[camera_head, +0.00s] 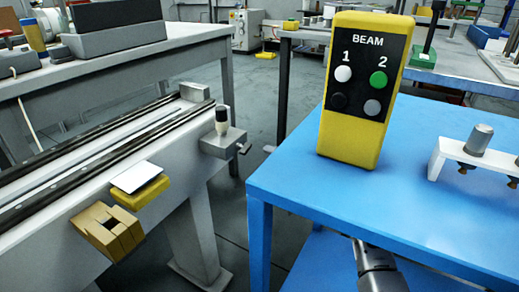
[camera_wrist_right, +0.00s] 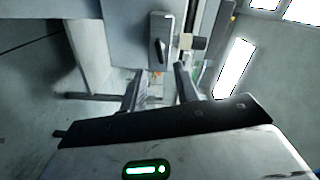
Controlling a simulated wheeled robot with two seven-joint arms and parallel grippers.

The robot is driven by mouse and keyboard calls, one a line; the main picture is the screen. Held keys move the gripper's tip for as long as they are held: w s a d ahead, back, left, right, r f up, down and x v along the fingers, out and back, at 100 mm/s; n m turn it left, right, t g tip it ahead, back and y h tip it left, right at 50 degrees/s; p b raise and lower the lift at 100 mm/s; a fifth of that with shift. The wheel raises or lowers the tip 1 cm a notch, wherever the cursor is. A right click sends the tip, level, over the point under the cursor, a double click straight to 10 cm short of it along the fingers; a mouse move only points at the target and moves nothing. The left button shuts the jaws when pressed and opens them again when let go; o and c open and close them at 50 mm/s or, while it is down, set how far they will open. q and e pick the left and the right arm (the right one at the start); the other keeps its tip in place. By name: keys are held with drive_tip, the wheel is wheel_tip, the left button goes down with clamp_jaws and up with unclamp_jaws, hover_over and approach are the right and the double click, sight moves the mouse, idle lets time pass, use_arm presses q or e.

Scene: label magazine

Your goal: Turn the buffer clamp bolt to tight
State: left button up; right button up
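A grey clamp block (camera_head: 222,143) sits at the near end of the long rail (camera_head: 120,150), with a black-and-white knob (camera_head: 222,119) on top. A small bolt handle (camera_head: 243,148) sticks out from its right side. In the right wrist view, a grey block with a dark handle (camera_wrist_right: 160,50), likely this clamp and bolt, lies beyond the fingertips of my right gripper (camera_wrist_right: 159,80). The fingers are apart, with nothing clearly held. My left gripper is not in view.
A blue table (camera_head: 300,195) stands at right, bearing a yellow BEAM box (camera_head: 350,150) with several buttons and a white bracket (camera_head: 475,160). A white card on a yellow pad (camera_head: 140,177) and a tan slotted block (camera_head: 108,232) are on the rail's side. Floor shows between.

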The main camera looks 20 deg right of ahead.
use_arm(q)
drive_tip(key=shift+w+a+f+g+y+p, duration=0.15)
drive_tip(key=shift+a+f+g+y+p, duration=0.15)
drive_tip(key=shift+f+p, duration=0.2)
use_arm(e)
drive_tip(key=v, duration=1)
